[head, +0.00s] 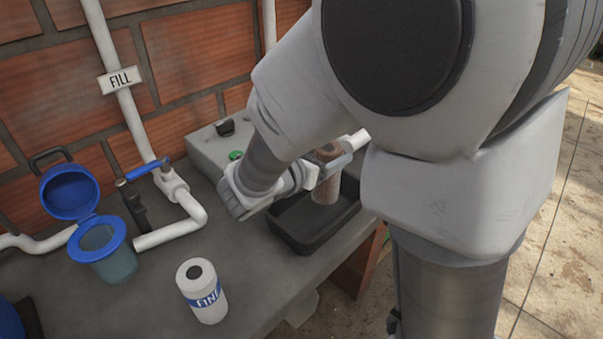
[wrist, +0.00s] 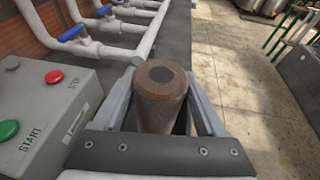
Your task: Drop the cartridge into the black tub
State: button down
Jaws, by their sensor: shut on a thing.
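A brown, dirty-looking cylindrical cartridge (wrist: 161,100) stands between the two fingers of my gripper (wrist: 162,92) in the wrist view, its round end with a dark centre facing the camera. In the head view my gripper (head: 328,170) is shut on the cartridge (head: 327,187), which hangs roughly upright over the black tub (head: 287,244). The tub sits on the dark bench near its right edge. The cartridge's lower end shows inside the tub's outline; I cannot tell whether it touches the bottom. My arm hides part of the tub.
A white cartridge marked FINE (head: 203,291) stands on the bench. A clear housing with an open blue lid (head: 110,255) is at left, beside white pipes and a blue-handled valve (head: 149,168). A grey control box (wrist: 45,115) with START and STOP buttons stands beside my gripper.

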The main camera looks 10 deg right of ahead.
jog(key=shift+f+b, duration=2.4)
jog(key=shift+f, duration=0.45)
grip_release()
jog(key=p+v, duration=0.4)
jog(key=v, duration=1.3)
jog(key=shift+r, duration=0.2)
jog(key=shift+s+a, duration=0.1)
jog(key=shift+a, duration=0.05)
